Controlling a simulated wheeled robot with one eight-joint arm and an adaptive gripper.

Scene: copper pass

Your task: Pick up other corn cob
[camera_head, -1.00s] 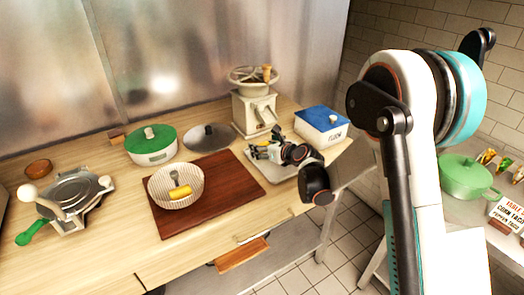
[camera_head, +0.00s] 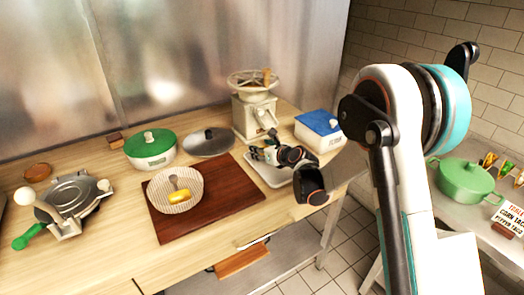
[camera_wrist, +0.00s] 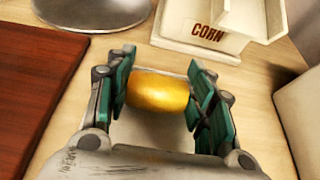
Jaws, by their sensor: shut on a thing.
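A yellow corn cob (camera_wrist: 158,93) sits between the two green-padded fingers of my gripper (camera_wrist: 160,98) in the wrist view, and the fingers are shut on it. In the head view my gripper (camera_head: 266,154) is over the white tray (camera_head: 254,173), right of the dark red board; the cob it holds is hardly visible there. Another yellow corn cob (camera_head: 180,197) lies in the ribbed white bowl (camera_head: 160,205) on the board.
The grinder marked CORN (camera_wrist: 207,32) stands just behind my gripper. The blue-lidded box (camera_head: 318,130) is to its right, and a grey lid (camera_head: 209,142) and green-lidded pot (camera_head: 150,148) are to the left. The board (camera_head: 225,205) is clear right of the bowl.

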